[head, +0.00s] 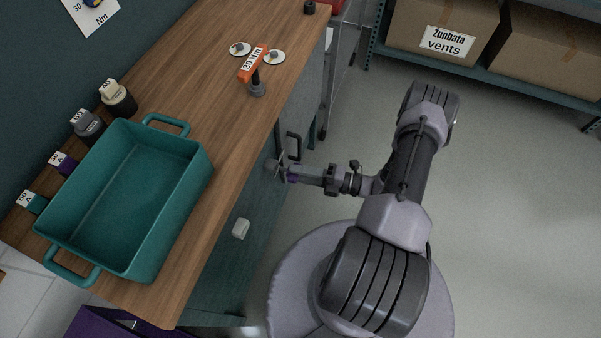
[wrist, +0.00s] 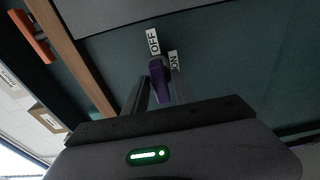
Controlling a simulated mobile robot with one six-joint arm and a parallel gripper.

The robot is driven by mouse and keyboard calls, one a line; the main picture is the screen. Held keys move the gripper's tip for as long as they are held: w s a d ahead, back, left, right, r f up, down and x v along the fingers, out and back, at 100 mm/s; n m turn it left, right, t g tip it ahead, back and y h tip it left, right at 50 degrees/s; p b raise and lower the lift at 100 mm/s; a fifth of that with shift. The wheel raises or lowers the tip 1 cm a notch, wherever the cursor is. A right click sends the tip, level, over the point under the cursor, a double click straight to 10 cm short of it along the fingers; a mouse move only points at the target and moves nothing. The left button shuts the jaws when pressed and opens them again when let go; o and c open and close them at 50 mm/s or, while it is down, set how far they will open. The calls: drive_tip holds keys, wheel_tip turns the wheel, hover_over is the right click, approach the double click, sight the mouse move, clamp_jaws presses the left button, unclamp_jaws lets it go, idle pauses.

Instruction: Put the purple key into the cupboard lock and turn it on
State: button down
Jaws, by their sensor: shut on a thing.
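The purple key (wrist: 159,72) is between the two fingers of my gripper (wrist: 157,90) in the wrist view. My gripper is shut on it. In the head view my gripper (head: 284,172) is at the teal cupboard front (head: 262,205), and only a small purple patch of the key shows. In the wrist view the key's far end is close to the cupboard front, just below the OFF label (wrist: 154,42). The ON label (wrist: 173,61) is to its right. The lock is hidden behind the key, so I cannot tell how deep the key sits.
A black handle (head: 294,146) is just above my gripper in the head view. A white block (head: 240,229) is on the front below.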

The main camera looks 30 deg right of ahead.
drive_tip(key=shift+x, duration=1.75)
drive_tip(key=c, duration=0.9)
unclamp_jaws()
drive_tip(key=shift+w+d, duration=0.1)
drive_tip(key=shift+w, duration=0.1)
drive_tip(key=shift+c, duration=0.2)
